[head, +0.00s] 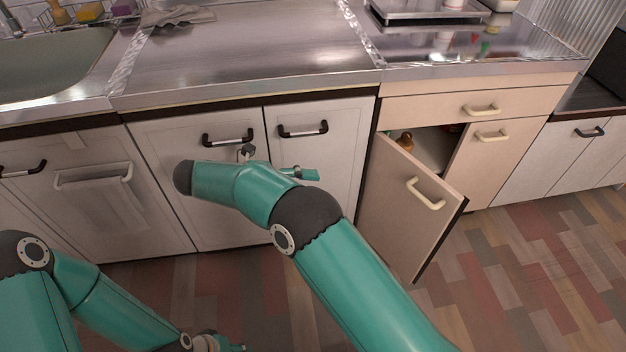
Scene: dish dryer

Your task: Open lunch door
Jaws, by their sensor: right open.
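A beige cabinet door (410,205) with a pale bar handle (426,194) stands partly open, swung outward into the room. Its handle is clear of both grippers. My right gripper (298,173) is open, to the left of this door and in front of the white cabinet doors. It is partly hidden behind my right arm, and I see nothing in it. My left gripper (218,343) is low at the bottom edge, far from the beige door. It is cut off, so its jaws cannot be made out.
Inside the open cabinet an orange-brown bottle (406,142) shows. A closed beige drawer (470,105) is above. The floor (530,270) at the right is clear.

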